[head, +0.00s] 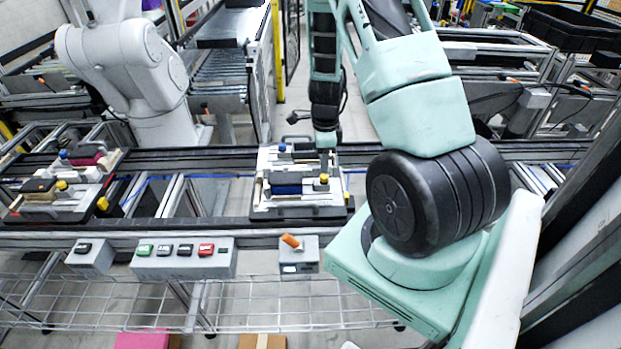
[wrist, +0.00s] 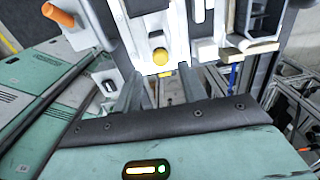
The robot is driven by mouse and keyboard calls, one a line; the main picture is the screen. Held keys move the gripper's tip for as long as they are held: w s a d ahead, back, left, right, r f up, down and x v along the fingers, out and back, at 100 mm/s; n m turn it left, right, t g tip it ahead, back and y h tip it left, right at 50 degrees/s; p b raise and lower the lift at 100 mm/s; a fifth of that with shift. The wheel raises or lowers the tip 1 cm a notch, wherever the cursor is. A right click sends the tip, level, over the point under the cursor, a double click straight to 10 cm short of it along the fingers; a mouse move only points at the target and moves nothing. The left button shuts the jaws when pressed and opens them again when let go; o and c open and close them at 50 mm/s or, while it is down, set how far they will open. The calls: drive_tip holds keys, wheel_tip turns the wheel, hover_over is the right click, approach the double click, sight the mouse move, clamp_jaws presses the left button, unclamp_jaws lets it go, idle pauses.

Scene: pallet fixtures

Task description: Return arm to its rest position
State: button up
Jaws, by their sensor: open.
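My arm (head: 420,105), teal and black, rises at the right in the head view, and its forearm hangs down at the middle. My gripper (head: 326,150) is at its lower end, over the far right part of the middle pallet fixture (head: 270,212). The fingertips are hard to make out there. In the wrist view my gripper (wrist: 149,92) has its two grey fingers apart, with nothing between them. A yellow knob (wrist: 160,57) of the fixture shows just beyond the fingers. I cannot tell whether the fingers touch the fixture.
Another fixture (head: 60,203) stands at the left on the conveyor rails. A white robot arm (head: 125,70) stands behind it. A button box (head: 185,260) and a box with an orange switch (head: 298,258) are on the front rail. A wire-mesh tray (head: 130,305) lies below.

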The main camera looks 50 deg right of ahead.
idle(0.7)
drive_tip(key=w+a+r+n+y+b, duration=0.1)
drive_tip(key=a+r+n+b, duration=0.2)
drive_tip(key=a+n, duration=0.85)
drive_tip(key=w+a+r+n+y+b, duration=0.1)
drive_tip(key=a+r+n+b, duration=0.4)
drive_tip(key=a, duration=1.2)
drive_tip(key=s+a+n+h+b, duration=0.1)
drive_tip(key=s+a+n+b, duration=0.3)
drive_tip(key=s+a+n, duration=1)
drive_tip(key=s+n, duration=0.3)
drive_tip(key=n, duration=0.2)
drive_tip(key=shift+r, duration=0.25)
